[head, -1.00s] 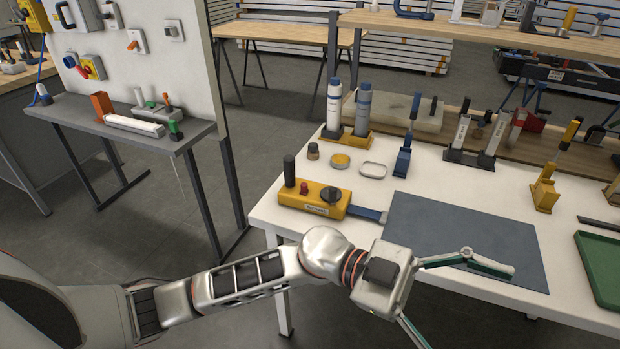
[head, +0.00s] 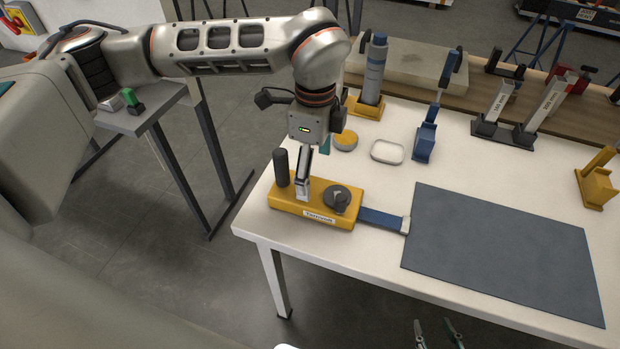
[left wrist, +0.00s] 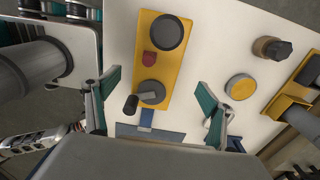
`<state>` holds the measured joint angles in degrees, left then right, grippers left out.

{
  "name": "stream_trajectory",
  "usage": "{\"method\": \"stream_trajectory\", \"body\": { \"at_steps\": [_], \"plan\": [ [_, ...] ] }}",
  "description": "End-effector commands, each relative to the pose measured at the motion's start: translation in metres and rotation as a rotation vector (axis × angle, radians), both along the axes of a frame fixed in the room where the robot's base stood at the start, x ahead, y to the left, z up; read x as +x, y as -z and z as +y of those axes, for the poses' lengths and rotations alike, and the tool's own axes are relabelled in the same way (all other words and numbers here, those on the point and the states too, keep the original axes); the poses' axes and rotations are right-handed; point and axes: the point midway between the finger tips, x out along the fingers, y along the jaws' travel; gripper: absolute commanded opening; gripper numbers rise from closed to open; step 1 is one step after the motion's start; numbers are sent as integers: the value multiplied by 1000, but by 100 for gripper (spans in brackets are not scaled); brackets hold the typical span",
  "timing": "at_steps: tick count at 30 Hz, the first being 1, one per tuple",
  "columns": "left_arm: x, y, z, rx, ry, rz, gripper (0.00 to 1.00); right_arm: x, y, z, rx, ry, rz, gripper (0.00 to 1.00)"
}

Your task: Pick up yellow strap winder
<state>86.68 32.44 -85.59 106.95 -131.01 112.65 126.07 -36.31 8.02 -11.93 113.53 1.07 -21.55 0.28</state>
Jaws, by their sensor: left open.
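The yellow strap winder (head: 285,204) lies near the left front corner of the white table. It has a black post, a round black knob and a blue strap (head: 382,219) running right. My left gripper (head: 313,174) points down over the winder, open and empty. In the left wrist view, its teal fingers (left wrist: 160,92) are wide apart, on either side of the winder's (left wrist: 178,65) knob end. I cannot tell whether a finger touches it. The winder's red button (left wrist: 149,58) shows there too. My right gripper (head: 437,334) shows only its tips at the bottom, apart and empty.
A dark grey mat (head: 500,250) lies right of the winder. Behind are a yellow round tin (head: 346,141), a white oval dish (head: 387,152), a blue clamp-like tool (head: 425,140) and a blue-grey bottle (head: 374,70). A small jar (left wrist: 272,47) shows in the left wrist view.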

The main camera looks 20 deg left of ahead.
Motion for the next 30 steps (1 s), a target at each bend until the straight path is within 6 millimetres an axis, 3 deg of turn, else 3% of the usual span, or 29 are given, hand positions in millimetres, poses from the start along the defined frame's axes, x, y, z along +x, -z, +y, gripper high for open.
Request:
{"method": "stream_trajectory", "body": {
  "at_steps": [14, 21, 29, 30],
  "plan": [
    [-3, 38, 3, 10, -12, -4, 82, -10, 7, -1, -3, 0, 18, 40],
    [-7, 72, 2, 9, -13, -2, 82, -7, 6, -1, -3, 0, 13, 40],
    [-6, 77, 2, 8, -12, -6, 82, -4, 4, -1, -3, 0, 7, 40],
    [-6, 77, 2, 8, -12, -6, 77, -4, 4, -1, -3, 0, 7, 40]
  ]
}}
